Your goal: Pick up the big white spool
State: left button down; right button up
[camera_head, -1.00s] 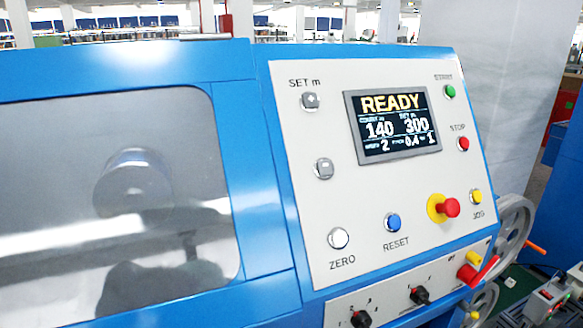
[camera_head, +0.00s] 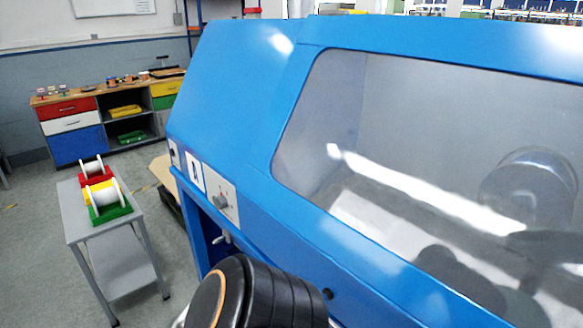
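A white spool (camera_head: 103,193) with pale round flanges sits in a green holder (camera_head: 111,214) at the near end of a small grey cart on the left. It looks the larger of the two spools there. A second white spool (camera_head: 92,168) sits behind it in a red holder (camera_head: 82,181). A yellow holder (camera_head: 85,196) shows partly between them. Neither of my grippers is in view. A black rounded arm part with an orange ring fills the bottom middle, far from the spools.
The grey cart (camera_head: 75,222) stands on open floor. A large blue machine (camera_head: 235,90) with a clear window fills the middle and right. A workbench (camera_head: 70,100) with coloured drawers stands at the back wall. Free floor (camera_head: 30,270) lies left of the cart.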

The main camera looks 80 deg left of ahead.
aim_at(111, 195)
jog(key=u, duration=3.85)
jog(key=i+j, duration=0.2)
jog(key=i, duration=0.3)
jog(key=i+j, duration=0.15)
jog(key=i, duration=0.3)
jog(key=i+j, duration=0.2)
jog(key=i, duration=0.3)
jog(key=i+j, duration=0.2)
jog(key=i, duration=0.25)
jog(key=i+j, duration=0.2)
jog(key=i, duration=0.3)
